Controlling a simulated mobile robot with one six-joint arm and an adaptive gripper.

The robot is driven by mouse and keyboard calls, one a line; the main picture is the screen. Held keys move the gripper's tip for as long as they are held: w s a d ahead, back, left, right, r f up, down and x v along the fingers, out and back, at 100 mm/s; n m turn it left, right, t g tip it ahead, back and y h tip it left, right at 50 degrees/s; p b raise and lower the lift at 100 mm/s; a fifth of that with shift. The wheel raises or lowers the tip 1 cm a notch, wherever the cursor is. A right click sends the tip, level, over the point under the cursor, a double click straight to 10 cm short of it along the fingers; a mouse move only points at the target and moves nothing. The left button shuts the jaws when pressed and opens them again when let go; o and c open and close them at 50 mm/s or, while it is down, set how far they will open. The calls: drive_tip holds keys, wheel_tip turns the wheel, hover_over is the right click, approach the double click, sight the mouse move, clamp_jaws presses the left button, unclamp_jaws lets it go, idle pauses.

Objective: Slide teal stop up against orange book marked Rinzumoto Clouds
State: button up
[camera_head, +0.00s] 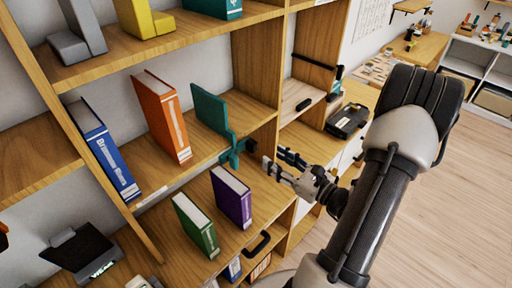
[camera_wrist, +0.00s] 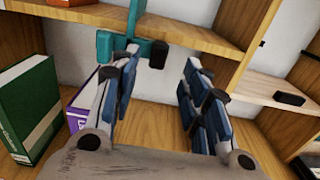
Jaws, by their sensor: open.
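The orange book (camera_head: 162,115) stands upright on the middle shelf; its spine lettering is too small to read. The teal stop (camera_head: 209,108) stands to its right, apart from it, with a clear gap. Its front part (camera_head: 234,150) sticks out past the shelf edge and has a dark end. My gripper (camera_head: 279,163) is open and empty, just right of this front part. In the wrist view, the teal front part (camera_wrist: 128,46) shows by the left fingertip of my gripper (camera_wrist: 162,62); I cannot tell whether they touch. A sliver of the orange book (camera_wrist: 88,3) shows at the top.
On the shelf below stand a green book (camera_head: 195,225) and a purple book (camera_head: 232,197), with a black handle (camera_head: 258,243) nearby. An upright shelf panel rises right of the stop. A black case (camera_head: 347,120) sits further right.

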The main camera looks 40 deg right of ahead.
sight(256, 146)
drive_tip(key=w, duration=0.8)
drive_tip(key=shift+w+a+b, duration=0.35)
drive_tip(key=shift+w+a, duration=0.05)
drive_tip(key=shift+c, duration=0.4)
clamp_jaws()
